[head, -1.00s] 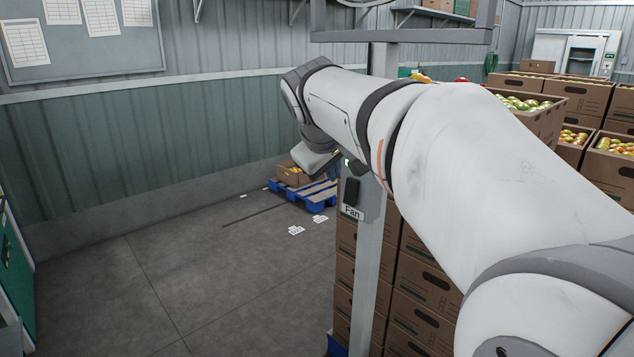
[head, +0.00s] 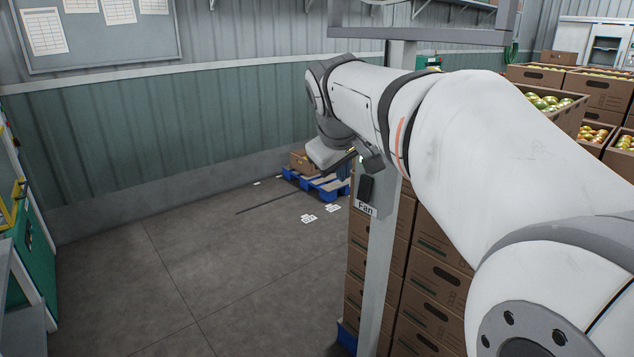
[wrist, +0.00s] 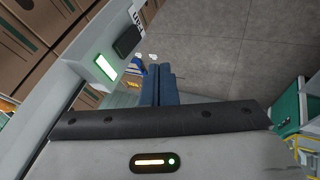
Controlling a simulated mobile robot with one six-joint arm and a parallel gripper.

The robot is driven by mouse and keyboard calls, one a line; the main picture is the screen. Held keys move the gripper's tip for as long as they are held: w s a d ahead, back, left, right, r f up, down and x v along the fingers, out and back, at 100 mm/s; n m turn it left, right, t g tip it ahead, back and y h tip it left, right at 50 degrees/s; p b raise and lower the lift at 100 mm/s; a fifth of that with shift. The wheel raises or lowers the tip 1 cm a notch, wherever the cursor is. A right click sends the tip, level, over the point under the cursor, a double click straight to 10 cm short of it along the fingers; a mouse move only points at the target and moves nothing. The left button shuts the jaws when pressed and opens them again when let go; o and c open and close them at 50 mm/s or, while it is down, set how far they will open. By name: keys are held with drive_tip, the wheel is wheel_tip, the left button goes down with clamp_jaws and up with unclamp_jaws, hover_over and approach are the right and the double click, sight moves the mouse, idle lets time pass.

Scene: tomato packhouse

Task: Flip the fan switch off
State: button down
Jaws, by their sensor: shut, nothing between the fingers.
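The fan switch is a black rocker (head: 367,188) on a grey post (head: 381,255), with a "Fan" label (head: 366,208) below it. In the wrist view the black rocker (wrist: 127,41) shows at upper left, beside a lit green lamp (wrist: 105,67) on the switch housing. I cannot tell which way the rocker is tilted. My gripper (wrist: 160,68) is shut and empty, its dark blue fingers together. In the wrist view the fingertips lie to the right of the lamp and rocker, apart from them. In the head view my wrist is just left of the switch's upper end.
Stacked cardboard boxes (head: 431,270) stand behind the post. Open crates of tomatoes (head: 548,104) are at right. A blue pallet (head: 325,187) with a box lies on the floor beyond. A green cabinet (head: 38,265) stands at far left.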

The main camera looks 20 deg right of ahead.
sight(358, 190)
drive_tip(key=shift+f, duration=0.1)
drive_tip(key=w+d+f, duration=0.2)
drive_tip(key=f, duration=0.1)
drive_tip(key=w+d+f, duration=0.2)
drive_tip(key=f, duration=0.1)
drive_tip(key=w+d+f+p, duration=0.1)
drive_tip(key=w+d+f, duration=0.1)
drive_tip(key=shift+w+d+f, duration=0.15)
drive_tip(key=shift+w+f, duration=0.15)
drive_tip(key=shift+f, duration=0.1)
drive_tip(key=shift+d+f+b, duration=0.2)
drive_tip(key=shift+d+b, duration=0.1)
drive_tip(key=shift+b, duration=0.1)
drive_tip(key=shift+a+r, duration=0.1)
drive_tip(key=shift+r, duration=0.05)
drive_tip(key=shift+a, duration=0.15)
drive_tip(key=shift+w+r, duration=0.1)
